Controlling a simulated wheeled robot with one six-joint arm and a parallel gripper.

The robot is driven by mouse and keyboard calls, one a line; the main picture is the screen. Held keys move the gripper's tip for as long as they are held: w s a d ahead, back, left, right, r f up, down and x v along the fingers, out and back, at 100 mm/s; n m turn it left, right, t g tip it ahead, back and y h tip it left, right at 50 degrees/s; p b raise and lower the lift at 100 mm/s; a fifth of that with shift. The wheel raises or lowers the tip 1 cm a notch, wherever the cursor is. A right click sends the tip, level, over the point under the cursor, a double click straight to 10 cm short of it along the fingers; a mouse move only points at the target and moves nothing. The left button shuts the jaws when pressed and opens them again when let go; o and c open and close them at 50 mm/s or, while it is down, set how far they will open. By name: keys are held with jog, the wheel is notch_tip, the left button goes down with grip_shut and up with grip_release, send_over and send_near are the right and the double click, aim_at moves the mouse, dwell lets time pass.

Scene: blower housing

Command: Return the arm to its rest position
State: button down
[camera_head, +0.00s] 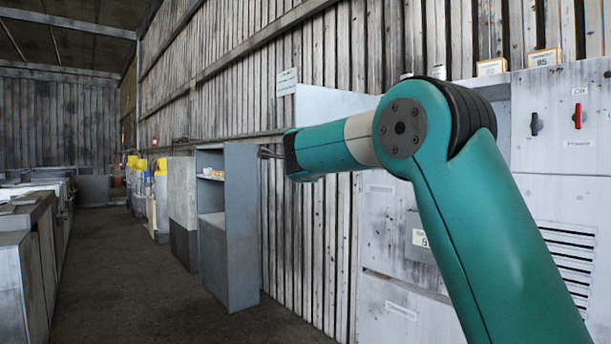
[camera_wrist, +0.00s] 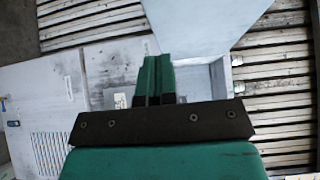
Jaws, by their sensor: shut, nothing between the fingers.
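My arm (camera_head: 470,220) is teal with a pale band. In the head view it rises from the lower right to a thick dark joint, then bends left and runs out level in front of the plank wall. In the wrist view my gripper (camera_wrist: 157,62) shows two green fingers side by side, touching, beyond a dark bolted plate (camera_wrist: 160,120). The gripper is shut and nothing shows between the fingers.
A grey cabinet with a red switch (camera_head: 577,117) stands close behind my arm on the right. An open grey shelf (camera_head: 243,225) stands near the arm's far end. Worn benches (camera_head: 35,240) line the left. The floor (camera_head: 150,290) between is clear.

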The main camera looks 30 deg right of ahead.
jog(key=s+a+f+n+g+y, duration=0.3)
jog(key=s+a+f+n+y, duration=0.3)
jog(key=s+a+f+n, duration=0.4)
jog(key=s+a+f+n+g+y, duration=0.3)
jog(key=s+a+f+n+y, duration=0.3)
jog(key=a, duration=0.5)
jog(key=s+a+f+n+g, duration=0.3)
jog(key=s+n, duration=0.2)
jog(key=s, duration=0.4)
jog(key=s+a+f+n+g+y, duration=0.1)
jog(key=s+a+f+n+g, duration=0.1)
jog(key=s, duration=0.7)
jog(key=s+a+f+n+g+y, duration=0.1)
jog(key=s+a+f+n+g, duration=0.2)
jog(key=s+n, duration=0.5)
notch_tip(320, 180, down, 3)
jog(key=shift+s+a+r+n+g, duration=0.15)
jog(key=shift+s+a+n+g, duration=0.25)
jog(key=shift+s+g, duration=0.15)
jog(key=shift+s+d, duration=0.1)
